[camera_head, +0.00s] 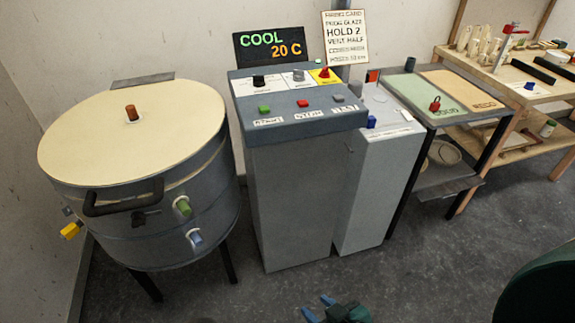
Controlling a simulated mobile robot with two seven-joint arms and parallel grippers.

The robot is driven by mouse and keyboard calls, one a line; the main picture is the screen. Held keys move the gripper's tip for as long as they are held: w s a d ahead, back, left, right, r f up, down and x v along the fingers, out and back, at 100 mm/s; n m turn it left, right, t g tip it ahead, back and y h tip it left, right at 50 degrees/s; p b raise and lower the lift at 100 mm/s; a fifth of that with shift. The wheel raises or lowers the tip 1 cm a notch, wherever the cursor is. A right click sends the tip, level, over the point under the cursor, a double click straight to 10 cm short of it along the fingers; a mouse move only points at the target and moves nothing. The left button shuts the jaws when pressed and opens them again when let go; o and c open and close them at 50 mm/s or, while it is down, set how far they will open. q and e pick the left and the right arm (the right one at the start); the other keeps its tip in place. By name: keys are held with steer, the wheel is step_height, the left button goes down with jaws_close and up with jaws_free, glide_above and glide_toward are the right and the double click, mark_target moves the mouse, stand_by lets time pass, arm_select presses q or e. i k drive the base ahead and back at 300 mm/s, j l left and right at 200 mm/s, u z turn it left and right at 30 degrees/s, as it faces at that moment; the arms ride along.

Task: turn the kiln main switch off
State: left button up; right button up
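The kiln (130,140) is a round grey drum with a cream lid on the left. Its control panel (298,118) tops a grey cabinet in the middle. A red knob (324,73) on a yellow plate at the panel's back right looks like the main switch; its on or off position is too small to read. The display (270,47) behind the panel reads "COOL 20 C". My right gripper (319,307) is low at the bottom edge, well in front of the cabinet, with its blue fingertips apart and nothing visible between them. My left gripper is out of view.
A black knob (258,81), a white-plated knob (298,75) and several coloured buttons share the panel. A lower grey cabinet (375,185) adjoins it on the right. A table with a green mat (420,97) stands farther right. The floor in front is clear.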

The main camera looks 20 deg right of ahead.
mark_target(325, 74)
steer(key=z, duration=0.55)
steer(key=i+l+z, duration=0.15)
steer(key=z, duration=0.25)
steer(key=i+l+z, duration=0.2)
steer(key=z, duration=0.2)
steer(key=i+z, duration=0.2)
steer(key=z, duration=0.15)
